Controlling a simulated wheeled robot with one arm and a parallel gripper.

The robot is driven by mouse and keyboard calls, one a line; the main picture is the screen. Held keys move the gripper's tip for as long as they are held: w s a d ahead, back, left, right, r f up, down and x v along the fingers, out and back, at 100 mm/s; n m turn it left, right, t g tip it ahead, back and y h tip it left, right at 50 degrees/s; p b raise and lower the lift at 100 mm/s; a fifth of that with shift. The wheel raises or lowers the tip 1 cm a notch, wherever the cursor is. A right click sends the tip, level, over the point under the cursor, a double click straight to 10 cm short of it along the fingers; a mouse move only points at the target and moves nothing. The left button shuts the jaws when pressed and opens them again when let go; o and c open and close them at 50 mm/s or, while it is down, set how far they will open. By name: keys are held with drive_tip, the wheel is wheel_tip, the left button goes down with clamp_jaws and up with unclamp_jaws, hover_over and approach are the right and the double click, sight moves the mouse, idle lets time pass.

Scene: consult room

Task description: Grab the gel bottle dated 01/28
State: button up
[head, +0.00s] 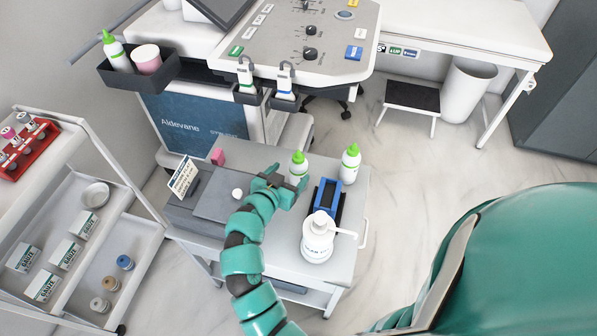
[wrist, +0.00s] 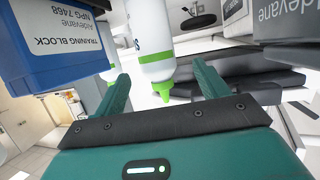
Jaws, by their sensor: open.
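Two white gel bottles with green caps stand on the small cart's top: one (head: 298,166) right at my gripper, the other (head: 350,165) farther right. A third similar bottle (head: 118,58) stands in a dark bin at the upper left. No date is legible on any of them. My gripper (head: 288,182) is open. In the wrist view the open fingers (wrist: 162,88) have a white bottle (wrist: 155,62) with a green tip between or just beyond them; contact is not visible. That view appears upside down, with the green tip pointing down in the picture.
A blue training block (head: 325,195) stands close by and shows in the wrist view (wrist: 62,48). A grey box (head: 217,195) lies left. The white cart (head: 345,225) has some free room at right.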

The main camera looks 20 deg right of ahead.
sight(294, 170)
drive_tip(key=shift+d+p+x, duration=0.2)
drive_tip(key=shift+p+x, duration=0.1)
drive_tip(key=shift+x, duration=2.5)
drive_tip(key=shift+r, duration=0.15)
drive_tip(key=c, duration=1.4)
